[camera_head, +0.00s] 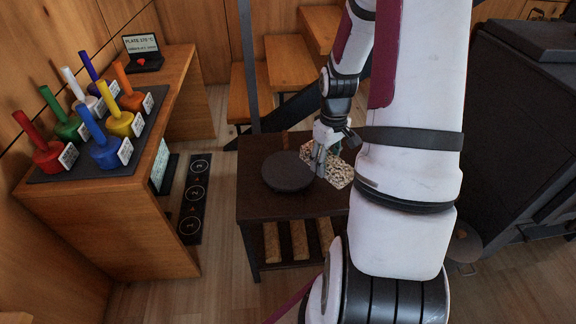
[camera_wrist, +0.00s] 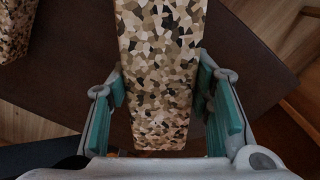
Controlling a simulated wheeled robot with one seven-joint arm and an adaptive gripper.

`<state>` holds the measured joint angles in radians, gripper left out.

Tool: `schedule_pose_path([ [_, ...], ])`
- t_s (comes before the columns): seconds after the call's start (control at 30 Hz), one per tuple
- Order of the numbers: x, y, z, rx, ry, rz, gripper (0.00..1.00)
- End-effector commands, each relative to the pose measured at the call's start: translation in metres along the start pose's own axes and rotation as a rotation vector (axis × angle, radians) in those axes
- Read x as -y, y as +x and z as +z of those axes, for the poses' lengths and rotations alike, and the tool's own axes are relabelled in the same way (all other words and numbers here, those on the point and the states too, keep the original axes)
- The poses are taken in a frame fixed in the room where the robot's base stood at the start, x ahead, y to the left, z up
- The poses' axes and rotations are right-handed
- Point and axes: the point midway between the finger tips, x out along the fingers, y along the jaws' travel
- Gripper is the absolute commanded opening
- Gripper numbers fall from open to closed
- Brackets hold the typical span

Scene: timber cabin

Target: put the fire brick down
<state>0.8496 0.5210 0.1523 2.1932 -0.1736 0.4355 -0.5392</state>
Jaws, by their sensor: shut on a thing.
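The fire brick (camera_head: 343,174) is a long block with a tan, brown and black speckled pattern. My gripper (camera_head: 322,160) is shut on it over the dark table (camera_head: 258,207), just right of a round dark plate (camera_head: 285,174). In the wrist view the brick (camera_wrist: 158,60) lies between the two teal-padded fingers (camera_wrist: 166,105) and runs up out of the picture. The brown tabletop (camera_wrist: 75,70) shows beneath. I cannot tell whether the brick touches the table. My arm hides the table's right side in the head view.
A second speckled block (camera_wrist: 14,28) is cut off at the wrist view's upper left. A wooden bench (camera_head: 110,200) at left bears several coloured handled objects and a small display (camera_head: 142,52). A numbered floor mat (camera_head: 195,198) lies between bench and table. A dark stove (camera_head: 525,130) stands right.

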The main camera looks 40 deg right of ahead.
Motion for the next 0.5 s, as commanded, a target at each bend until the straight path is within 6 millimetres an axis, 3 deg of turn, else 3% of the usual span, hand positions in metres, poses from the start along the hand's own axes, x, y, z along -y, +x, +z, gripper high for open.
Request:
schedule_pose_path([
  [0.3,0.032,0.01,-0.066,-0.001,-0.002,0.001,0.0],
  [0.5,0.043,0.01,-0.088,-0.001,0.0,0.0,0.0],
])
